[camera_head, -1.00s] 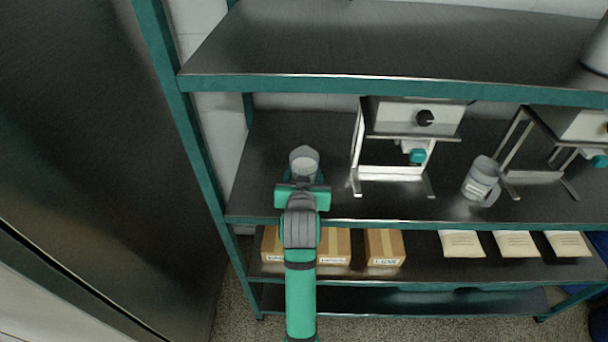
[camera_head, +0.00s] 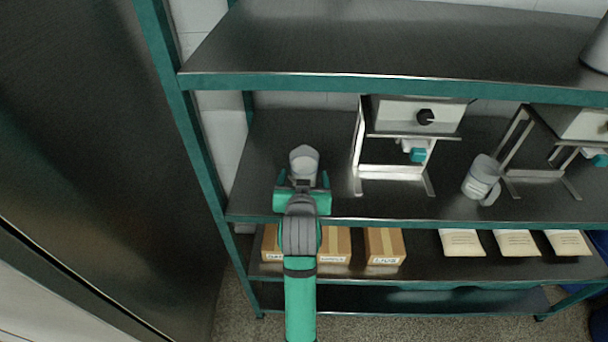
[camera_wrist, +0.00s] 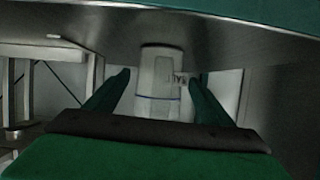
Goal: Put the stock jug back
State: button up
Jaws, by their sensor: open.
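A pale grey jug (camera_head: 304,158) stands upright on the middle shelf, left of the first mill. It also shows in the wrist view (camera_wrist: 160,80), with a small label and a thin blue line on its side. My gripper (camera_head: 303,177) is open in front of it. In the wrist view the two green fingers (camera_wrist: 158,76) lie on either side of the jug, with gaps between them and it. I cannot tell by label which one is the stock jug.
The mill (camera_head: 415,117) on its metal stand is right of the near jug. The upper shelf (camera_head: 400,45) hangs above. Boxes (camera_head: 384,247) and paper packets (camera_head: 515,243) lie on the shelf below. The middle shelf is clear left of the jug.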

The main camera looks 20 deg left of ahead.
jog(key=v, duration=1)
jog(key=s+d+f+m+t+h, duration=0.1)
jog(key=s+d+f, duration=0.45)
jog(key=f, duration=0.25)
jog(key=s+d+f+m+h, duration=0.1)
jog(key=s+d+f, duration=0.3)
jog(key=s+f, duration=0.4)
jog(key=s+d+h, duration=0.1)
jog(key=s+d, duration=0.2)
jog(key=s, duration=0.7)
jog(key=s+d+f+m+t+h, duration=0.1)
jog(key=s+d, duration=0.2)
jog(key=s, duration=0.7)
jog(key=shift+s+d+f, duration=0.2)
jog(key=shift+d+f, duration=0.05)
jog(key=shift+f, duration=0.05)
